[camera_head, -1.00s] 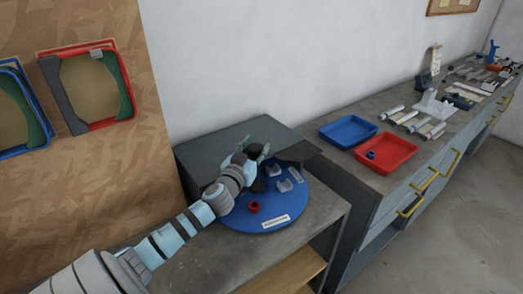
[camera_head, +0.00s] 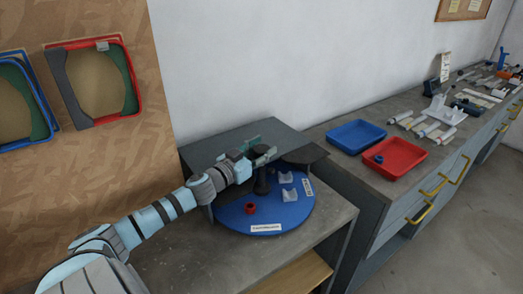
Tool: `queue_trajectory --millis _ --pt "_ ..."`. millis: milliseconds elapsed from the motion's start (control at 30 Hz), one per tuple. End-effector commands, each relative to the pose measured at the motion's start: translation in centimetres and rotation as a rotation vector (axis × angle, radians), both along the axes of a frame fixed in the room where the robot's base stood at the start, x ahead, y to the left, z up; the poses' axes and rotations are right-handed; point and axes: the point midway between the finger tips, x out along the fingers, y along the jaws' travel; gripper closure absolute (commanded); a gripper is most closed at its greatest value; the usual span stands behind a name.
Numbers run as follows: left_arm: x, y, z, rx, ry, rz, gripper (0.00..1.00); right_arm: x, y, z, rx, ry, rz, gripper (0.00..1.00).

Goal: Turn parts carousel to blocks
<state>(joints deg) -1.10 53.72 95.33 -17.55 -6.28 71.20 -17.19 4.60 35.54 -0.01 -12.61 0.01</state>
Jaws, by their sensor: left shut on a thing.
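The parts carousel (camera_head: 228,217) is a round blue turntable on the grey bench at lower centre. A dark upright post (camera_head: 262,181) stands on it. Two light grey notched blocks (camera_head: 286,177) (camera_head: 290,195) sit on its right side, and a red ring-like part (camera_head: 250,209) sits at the front left. A white label (camera_head: 265,228) is at its front edge and another label (camera_head: 308,186) at its right edge; I cannot read them surely. My left gripper (camera_head: 263,154) is at the post's top, shut on it; the exact contact is partly hidden. My right gripper is out of view.
A dark grey box-like surface (camera_head: 220,147) stands close behind the carousel, against the wall. A blue tray (camera_head: 333,136) and a red tray (camera_head: 411,164) sit on the bench to the right. The board with frames (camera_head: 95,170) rises at left.

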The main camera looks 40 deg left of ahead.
Motion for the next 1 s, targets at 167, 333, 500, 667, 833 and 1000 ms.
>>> queue_trajectory --millis 167,333,500,667,833,1000 --pt "0.0 0.0 -0.1 -0.003 0.001 -0.001 1.00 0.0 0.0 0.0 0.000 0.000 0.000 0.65" --pt "0.0 0.0 -0.1 -0.002 0.001 -0.001 1.00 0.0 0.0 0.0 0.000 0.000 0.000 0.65" --pt "0.0 0.0 0.0 -0.002 0.001 0.000 0.37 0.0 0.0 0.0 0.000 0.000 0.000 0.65" --pt "0.0 0.0 0.0 -0.001 0.001 0.000 0.37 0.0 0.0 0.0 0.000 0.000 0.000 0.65" --pt "0.0 0.0 0.0 -0.001 0.001 0.013 0.37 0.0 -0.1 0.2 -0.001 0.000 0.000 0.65" --pt "0.0 -0.2 0.4 -0.009 -0.001 0.143 0.37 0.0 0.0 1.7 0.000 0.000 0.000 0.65"
